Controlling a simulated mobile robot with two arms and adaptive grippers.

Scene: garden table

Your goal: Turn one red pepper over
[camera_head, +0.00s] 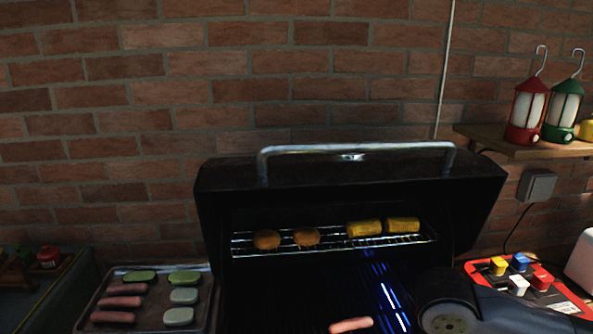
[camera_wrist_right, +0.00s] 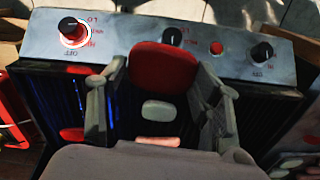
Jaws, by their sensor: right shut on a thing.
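In the right wrist view a red pepper piece (camera_wrist_right: 160,68) is held up between the two grey fingers of my right gripper (camera_wrist_right: 158,85), which is shut on it. Its broad, glossy face shows. Another red piece (camera_wrist_right: 72,134), probably pepper, lies on the grill grate left of the fingers. In the head view only my right arm shows at the lower right; its fingers and the pepper are out of sight there. My left gripper is not in view.
The open grill (camera_head: 350,170) has a rack (camera_head: 335,242) with corn and round browned pieces. A sausage (camera_head: 350,325) lies on the grate. A tray (camera_head: 210,300) of sausages and green slices stands left. The knob panel (camera_wrist_right: 140,40) lies beyond the fingers.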

